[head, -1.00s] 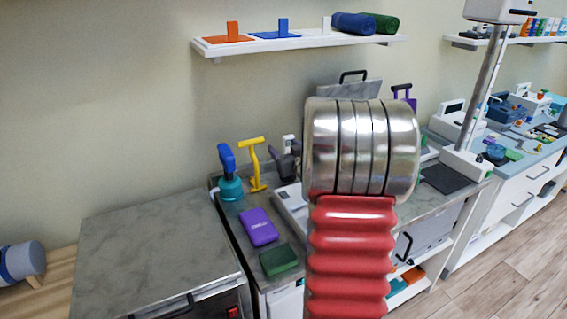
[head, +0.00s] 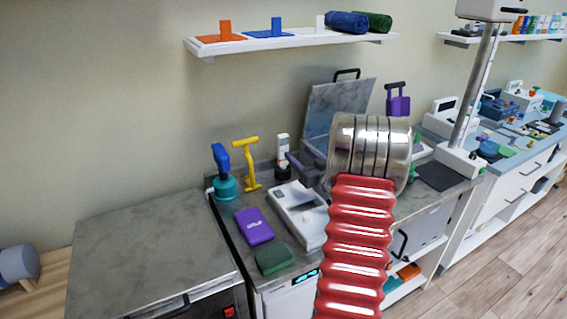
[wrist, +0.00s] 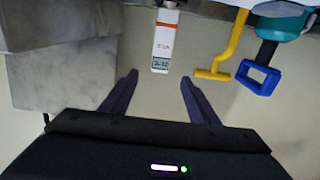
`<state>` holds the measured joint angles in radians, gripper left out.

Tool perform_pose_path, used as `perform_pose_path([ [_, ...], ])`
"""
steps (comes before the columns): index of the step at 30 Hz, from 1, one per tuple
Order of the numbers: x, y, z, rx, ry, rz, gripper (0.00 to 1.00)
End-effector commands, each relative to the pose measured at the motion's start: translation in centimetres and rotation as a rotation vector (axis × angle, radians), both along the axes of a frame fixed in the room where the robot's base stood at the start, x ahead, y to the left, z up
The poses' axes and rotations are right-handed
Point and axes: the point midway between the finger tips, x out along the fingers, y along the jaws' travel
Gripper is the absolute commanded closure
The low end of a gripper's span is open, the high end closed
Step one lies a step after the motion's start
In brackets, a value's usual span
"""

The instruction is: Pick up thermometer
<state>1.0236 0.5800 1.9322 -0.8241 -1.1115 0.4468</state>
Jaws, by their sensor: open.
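The thermometer is a slim white upright device with an orange band and a small dark display. It stands at the back of the grey counter in the head view (head: 283,147), its lower part in a dark base. In the wrist view, which looks upside down, the thermometer (wrist: 164,40) hangs from the top edge, its display end lying between the finger directions. My gripper (wrist: 160,78) is open and empty, with dark fingers on either side. In the head view my gripper (head: 304,158) is just right of the thermometer; the exact gap is unclear.
A yellow hammer-like tool (head: 247,165) and a teal-and-blue device (head: 224,175) stand left of the thermometer. A white device (head: 298,212), a purple box (head: 254,226) and a green block (head: 273,259) lie in front. A grey raised lid (head: 340,105) stands behind. A shelf (head: 290,42) hangs above.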

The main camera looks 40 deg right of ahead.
Motion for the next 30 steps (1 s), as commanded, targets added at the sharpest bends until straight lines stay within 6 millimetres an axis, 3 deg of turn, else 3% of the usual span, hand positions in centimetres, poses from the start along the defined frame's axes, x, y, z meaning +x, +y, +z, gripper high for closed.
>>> perform_pose_path([
  [15, 6.9, -2.1, 0.0, 0.000, -0.001, 0.000, 0.45],
  [30, 7.7, -2.4, -0.1, 0.000, 0.001, 0.000, 0.45],
])
